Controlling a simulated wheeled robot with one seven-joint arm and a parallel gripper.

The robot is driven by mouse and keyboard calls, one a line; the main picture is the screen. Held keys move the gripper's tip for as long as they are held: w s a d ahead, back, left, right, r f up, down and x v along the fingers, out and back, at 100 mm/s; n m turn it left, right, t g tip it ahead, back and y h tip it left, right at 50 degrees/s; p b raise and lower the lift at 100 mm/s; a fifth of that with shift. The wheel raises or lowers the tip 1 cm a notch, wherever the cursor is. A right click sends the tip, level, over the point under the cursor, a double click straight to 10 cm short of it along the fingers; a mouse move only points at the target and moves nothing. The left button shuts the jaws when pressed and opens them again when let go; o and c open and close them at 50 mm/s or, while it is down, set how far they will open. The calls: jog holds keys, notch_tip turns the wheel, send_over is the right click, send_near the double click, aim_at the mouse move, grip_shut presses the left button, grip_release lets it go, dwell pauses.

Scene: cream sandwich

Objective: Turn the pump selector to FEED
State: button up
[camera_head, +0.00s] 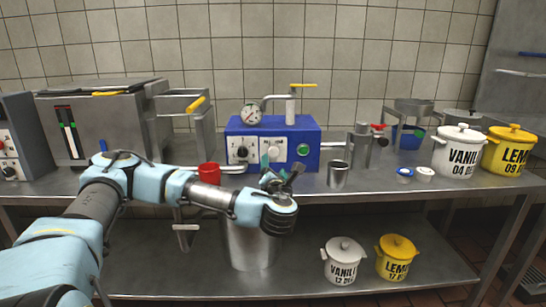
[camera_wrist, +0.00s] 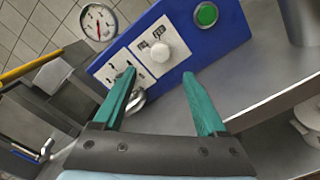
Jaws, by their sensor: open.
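The blue pump box (camera_head: 312,134) stands on the steel counter, with two white dial plates on its front. A white knob (camera_head: 280,152) sits on the right plate; it also shows in the wrist view (camera_wrist: 160,52). The left plate (camera_head: 232,142) carries a dark dial in the head view; in the wrist view my left finger partly covers this plate (camera_wrist: 112,68). My gripper (camera_head: 284,176) is in front of the box. In the wrist view its teal fingers (camera_wrist: 160,76) are open and empty, apart from the white knob, which lies beyond the gap.
A green button (camera_head: 303,150) is right of the knob. A gauge (camera_head: 251,114) and yellow-handled valve (camera_head: 303,86) rise above the box. A red cup (camera_head: 209,172) stands left of my gripper, a steel cup (camera_head: 338,174) right. A tall steel pot (camera_head: 250,248) stands below.

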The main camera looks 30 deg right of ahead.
aim_at(273, 153)
jog(key=p+x, duration=0.1)
jog(key=x, duration=0.8)
grip_shut()
dwell(0.4)
